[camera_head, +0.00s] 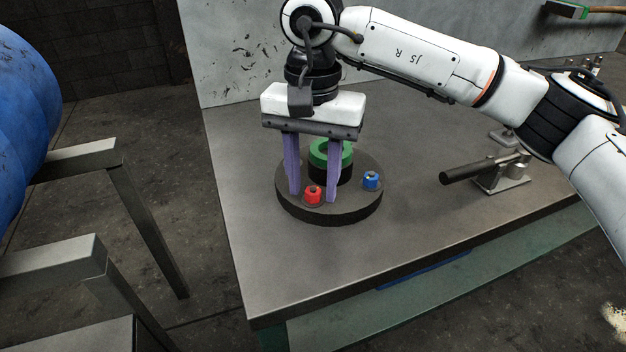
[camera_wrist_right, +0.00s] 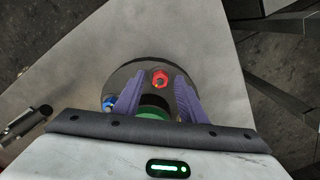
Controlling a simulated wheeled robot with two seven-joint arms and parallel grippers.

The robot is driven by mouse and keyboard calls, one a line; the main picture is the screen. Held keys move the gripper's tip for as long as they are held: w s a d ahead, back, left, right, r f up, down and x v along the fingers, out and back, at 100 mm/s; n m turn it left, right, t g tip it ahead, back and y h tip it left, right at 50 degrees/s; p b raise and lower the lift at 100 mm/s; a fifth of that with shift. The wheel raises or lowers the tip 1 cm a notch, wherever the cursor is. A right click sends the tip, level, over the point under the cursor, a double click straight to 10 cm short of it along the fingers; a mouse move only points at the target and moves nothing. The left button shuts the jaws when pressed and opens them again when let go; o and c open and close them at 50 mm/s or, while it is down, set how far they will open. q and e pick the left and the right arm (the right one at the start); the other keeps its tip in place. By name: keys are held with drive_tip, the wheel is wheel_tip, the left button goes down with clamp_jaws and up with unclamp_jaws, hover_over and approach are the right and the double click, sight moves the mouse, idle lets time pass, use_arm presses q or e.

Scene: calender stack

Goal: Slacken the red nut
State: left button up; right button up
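The red nut (camera_head: 313,195) sits near the front of a round dark base (camera_head: 345,212) on the table. It also shows in the right wrist view (camera_wrist_right: 160,78), beyond the fingertips and roughly centred between them. My right gripper (camera_head: 313,198) points down over the base. Its two purple fingers are apart, one on each side of the red nut in the head view, with nothing held between them. I cannot tell whether either finger touches the nut. My left gripper is not in view.
A green ring (camera_head: 330,152) on a black hub stands mid-base, partly behind a finger. A blue nut (camera_head: 371,180) sits to its right. A toggle clamp (camera_head: 490,172) with a black handle is on the table further right. The table front (camera_head: 330,270) is bare.

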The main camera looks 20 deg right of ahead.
sight(313, 191)
wheel_tip(313, 191, up, 10)
drive_tip(key=shift+p, duration=0.3)
idle(0.3)
